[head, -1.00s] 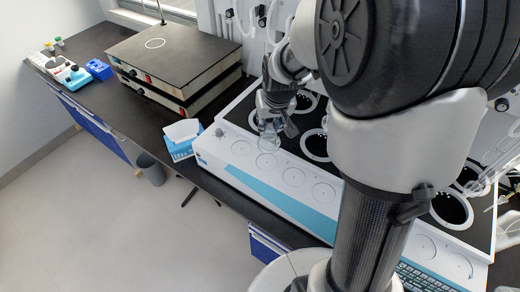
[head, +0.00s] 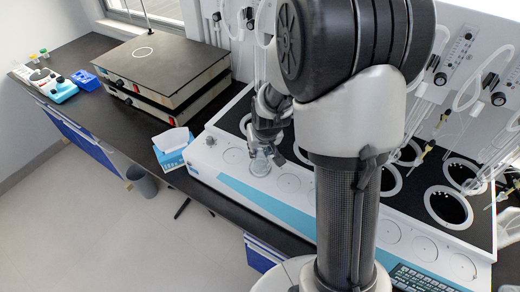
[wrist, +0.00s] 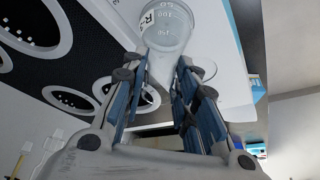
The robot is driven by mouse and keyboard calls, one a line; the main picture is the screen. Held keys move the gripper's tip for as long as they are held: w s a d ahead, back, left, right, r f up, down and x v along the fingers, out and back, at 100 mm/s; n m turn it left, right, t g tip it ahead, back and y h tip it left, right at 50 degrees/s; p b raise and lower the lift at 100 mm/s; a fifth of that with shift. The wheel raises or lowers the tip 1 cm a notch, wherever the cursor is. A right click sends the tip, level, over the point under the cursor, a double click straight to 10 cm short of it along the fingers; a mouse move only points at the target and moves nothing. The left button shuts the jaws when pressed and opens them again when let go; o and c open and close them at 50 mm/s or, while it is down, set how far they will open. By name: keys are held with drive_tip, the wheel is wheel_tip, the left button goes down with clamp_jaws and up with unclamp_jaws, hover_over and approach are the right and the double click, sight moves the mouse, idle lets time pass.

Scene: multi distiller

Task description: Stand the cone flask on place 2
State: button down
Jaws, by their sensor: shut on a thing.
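My gripper (head: 263,140) is shut on the clear cone flask (head: 260,162), over the white front strip of the distiller (head: 225,177). In the wrist view my gripper (wrist: 166,62) has its fingers on either side of the flask's narrow part, and the wide graduated base of the flask (wrist: 166,22) points away from me. The flask looks upright in the head view, at the second visible ring from the left (head: 260,172). I cannot tell whether its base touches the surface. No place numbers are readable.
Ring outlines lie on both sides, one to the left (head: 234,156) and one to the right (head: 288,183). Black heating wells, tubing and flow meters (head: 455,50) stand behind. A tissue box (head: 173,147) is left of the distiller. My arm hides part of the distiller's middle.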

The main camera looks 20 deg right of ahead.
drive_tip(key=shift+r, duration=0.1)
drive_tip(key=shift+f, duration=0.2)
drive_tip(key=c, duration=1.2)
unclamp_jaws()
drive_tip(key=shift+c, duration=0.2)
drive_tip(key=shift+r, duration=0.15)
